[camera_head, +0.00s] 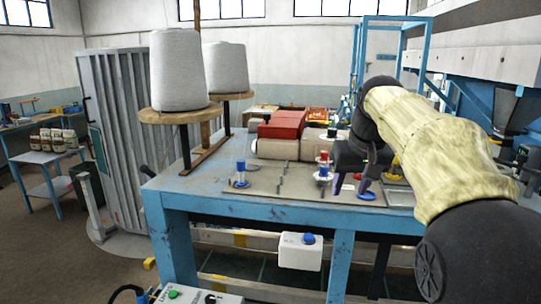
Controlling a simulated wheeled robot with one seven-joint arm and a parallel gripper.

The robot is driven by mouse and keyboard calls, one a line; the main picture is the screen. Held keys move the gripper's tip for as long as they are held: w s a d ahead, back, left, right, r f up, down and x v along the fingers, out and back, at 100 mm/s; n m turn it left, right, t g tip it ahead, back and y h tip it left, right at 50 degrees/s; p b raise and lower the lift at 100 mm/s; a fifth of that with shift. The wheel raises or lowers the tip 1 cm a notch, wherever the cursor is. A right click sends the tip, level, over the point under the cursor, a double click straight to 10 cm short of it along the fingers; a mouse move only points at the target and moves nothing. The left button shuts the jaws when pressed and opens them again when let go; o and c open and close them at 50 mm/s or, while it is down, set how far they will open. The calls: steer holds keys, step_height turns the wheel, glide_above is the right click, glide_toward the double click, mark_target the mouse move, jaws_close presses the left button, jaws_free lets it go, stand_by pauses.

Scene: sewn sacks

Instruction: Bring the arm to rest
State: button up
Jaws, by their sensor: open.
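My arm reaches in from the right, wrapped in a pale yellow cover, and bends down over the blue-framed table. My gripper (351,188) points down at the table's right part, with its two fingers apart. I see nothing held between them, though the view there is small. Whether the fingertips touch the surface I cannot tell. A small blue-based piece (367,195) lies right by the fingers. A red and blue spool-like piece (323,170) stands just left of the gripper.
Two big grey thread cones (178,72) stand on a wooden holder at left. A blue frame (390,20) rises behind my arm.

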steer(key=s+f+b, duration=0.1)
steer(key=s+f, duration=0.5)
steer(key=f, duration=0.5)
steer(key=s+a+f+g+b, duration=0.1)
steer(key=s+f, duration=0.5)
steer(key=f, duration=0.5)
steer(key=s+a+f, duration=0.1)
steer(key=s+f, duration=0.6)
steer(key=f, duration=0.4)
steer(key=shift+f+m+h+b, duration=0.3)
steer(key=shift+f+m+b, duration=0.05)
steer(key=shift+m+b, duration=0.05)
